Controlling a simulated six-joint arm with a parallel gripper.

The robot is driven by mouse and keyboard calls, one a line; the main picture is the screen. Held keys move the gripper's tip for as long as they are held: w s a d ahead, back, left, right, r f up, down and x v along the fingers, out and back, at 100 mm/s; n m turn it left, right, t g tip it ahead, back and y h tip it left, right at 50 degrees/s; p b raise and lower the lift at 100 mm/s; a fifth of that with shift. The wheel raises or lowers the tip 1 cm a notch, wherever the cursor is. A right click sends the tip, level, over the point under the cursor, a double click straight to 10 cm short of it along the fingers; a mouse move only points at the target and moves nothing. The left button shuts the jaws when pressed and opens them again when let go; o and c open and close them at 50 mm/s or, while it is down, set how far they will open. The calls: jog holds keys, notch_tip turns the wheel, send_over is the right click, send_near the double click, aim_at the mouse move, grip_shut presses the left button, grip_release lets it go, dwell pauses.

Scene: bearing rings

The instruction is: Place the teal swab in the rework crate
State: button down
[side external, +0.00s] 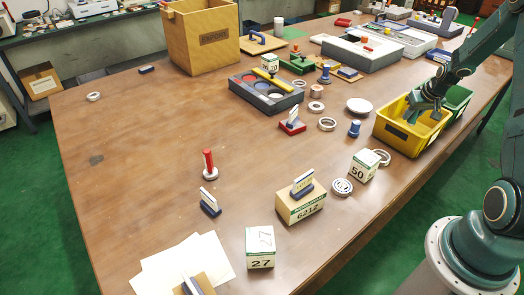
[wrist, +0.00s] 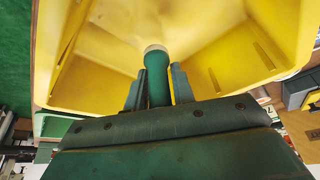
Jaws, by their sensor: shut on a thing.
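My gripper (wrist: 157,88) is shut on the teal swab (wrist: 157,80), a short rounded stick with a pale tip, seen in the wrist view. The swab points away from me, over the inside of a yellow crate (wrist: 95,50). In the side view my gripper (side external: 420,112) is low at the yellow crate (side external: 398,136), over its opening. The swab cannot be made out in the side view. No label reading "rework" is legible on the crate. Whether the swab touches the crate's floor cannot be told.
A green crate (side external: 459,99) stands directly behind the yellow one. Boxes marked 50 (side external: 363,166) and 6212 (side external: 301,204), metal rings (side external: 327,124) and a blue-handled stamp (side external: 354,129) stand nearby. The table's left half is mostly clear.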

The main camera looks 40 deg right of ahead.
aim_at(412, 120)
jog(key=shift+f, duration=1.85)
jog(key=shift+f, duration=0.1)
jog(key=c, duration=1.2)
grip_release()
jog(key=shift+v, duration=6.1)
